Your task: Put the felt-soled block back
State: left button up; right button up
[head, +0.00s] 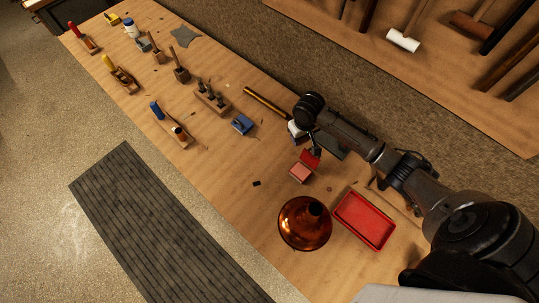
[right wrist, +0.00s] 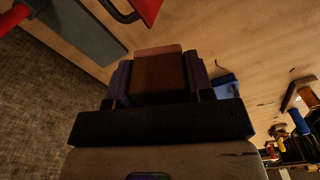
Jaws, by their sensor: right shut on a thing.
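My right gripper (right wrist: 160,85) is shut on a brown block (right wrist: 158,75) in the right wrist view, one dark finger on each side of it. A pinkish edge (right wrist: 158,50) shows at the block's far end; I cannot tell whether this is its felt. In the head view my right gripper (head: 298,131) is over the right part of the bench, and I cannot make out the block there. I cannot tell whether the block touches the bench. My left gripper is not in view.
A red and pink item (head: 301,172) with a dark handle stands close by. Several tools stand at the left. The bench front middle is mostly clear.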

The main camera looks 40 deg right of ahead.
jog(key=shift+w+f, duration=0.15)
jog(key=shift+f, duration=0.5)
jog(key=b, duration=0.2)
send_over(269, 152)
notch_tip(269, 152, down, 6)
jog(key=shift+d+f, duration=0.1)
jog(key=shift+f, duration=0.1)
jog(key=shift+f+b, duration=0.45)
jog(key=shift+f, duration=1.6)
jog(key=shift+f, duration=0.1)
jog(key=o, duration=0.8)
jog(key=shift+o, duration=0.2)
notch_tip(269, 152, up, 12)
jog(key=p, duration=0.2)
